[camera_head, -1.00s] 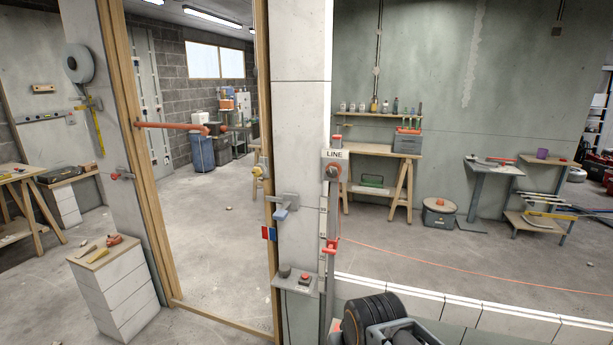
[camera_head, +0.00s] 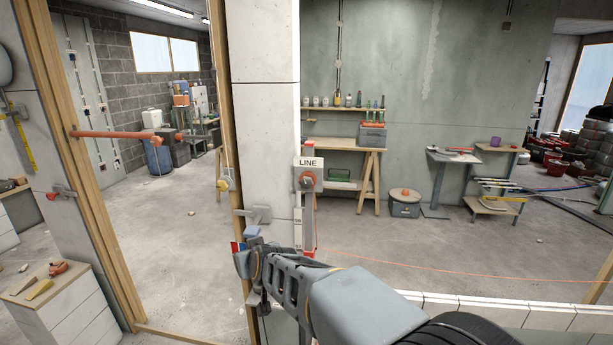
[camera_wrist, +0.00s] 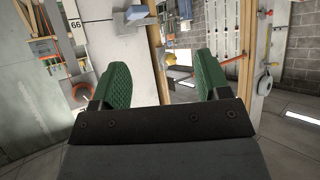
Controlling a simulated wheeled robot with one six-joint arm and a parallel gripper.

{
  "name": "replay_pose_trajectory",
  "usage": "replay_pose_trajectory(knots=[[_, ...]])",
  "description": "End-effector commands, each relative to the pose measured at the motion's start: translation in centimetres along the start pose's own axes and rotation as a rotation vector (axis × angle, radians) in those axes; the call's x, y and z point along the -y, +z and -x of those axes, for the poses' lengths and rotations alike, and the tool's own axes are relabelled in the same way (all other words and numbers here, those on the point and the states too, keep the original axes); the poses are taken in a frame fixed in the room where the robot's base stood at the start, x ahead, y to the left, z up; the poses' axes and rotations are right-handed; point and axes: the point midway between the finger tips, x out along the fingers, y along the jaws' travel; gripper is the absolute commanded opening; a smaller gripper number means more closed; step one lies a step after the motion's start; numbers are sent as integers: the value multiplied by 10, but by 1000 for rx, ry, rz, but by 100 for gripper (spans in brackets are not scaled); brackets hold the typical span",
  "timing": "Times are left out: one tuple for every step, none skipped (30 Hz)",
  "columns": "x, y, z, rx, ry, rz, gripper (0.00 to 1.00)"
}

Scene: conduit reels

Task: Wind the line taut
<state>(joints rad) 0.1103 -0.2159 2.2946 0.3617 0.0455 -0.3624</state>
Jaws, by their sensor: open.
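A grey box under a sign reading LINE (camera_head: 308,163) is fixed to the white pillar (camera_head: 265,110). A dark round part on the box's front (camera_head: 306,177) carries a reddish ring. A thin orange line (camera_head: 400,267) runs slack along the floor to the right; its near end is behind my arm. My gripper (camera_head: 247,254) is in front of the pillar, below and left of the LINE box, apart from it. In the wrist view its two green-padded fingers (camera_wrist: 165,82) stand wide open with nothing between them. A grey-blue lever (camera_wrist: 131,18) shows beyond the left finger.
A yellow knob (camera_head: 225,183) is on the wooden door frame at the pillar's left. A red bar (camera_head: 120,135) juts across the doorway from the left post. A white drawer cabinet (camera_head: 70,310) stands lower left. A low white ledge (camera_head: 480,310) runs to the right.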

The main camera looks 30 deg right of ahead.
Motion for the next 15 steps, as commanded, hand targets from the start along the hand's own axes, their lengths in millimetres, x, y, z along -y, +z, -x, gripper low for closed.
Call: replay_pose_trajectory(knots=[[-16, -24, -10, -74, 60, -9, 69], [-27, -36, -15, -123, 106, -11, 69], [-42, -50, -21, -184, 167, -15, 69], [-53, -59, -24, -223, 214, -15, 69], [-65, -67, -27, -260, 263, -16, 69], [-80, -75, -29, -301, 326, -15, 69], [-90, -81, -30, -329, 374, -15, 69], [-100, -85, -30, -352, 420, -13, 69], [-113, -90, -30, -379, 477, -10, 69], [-121, -93, -30, -394, 515, -8, 69], [-128, -95, -29, -408, 551, -6, 69], [-136, -97, -28, -423, 595, -2, 69], [-142, -98, -28, -432, 623, -1, 69], [-147, -99, -27, -438, 647, 1, 69], [-152, -100, -27, -445, 673, 4, 69]])
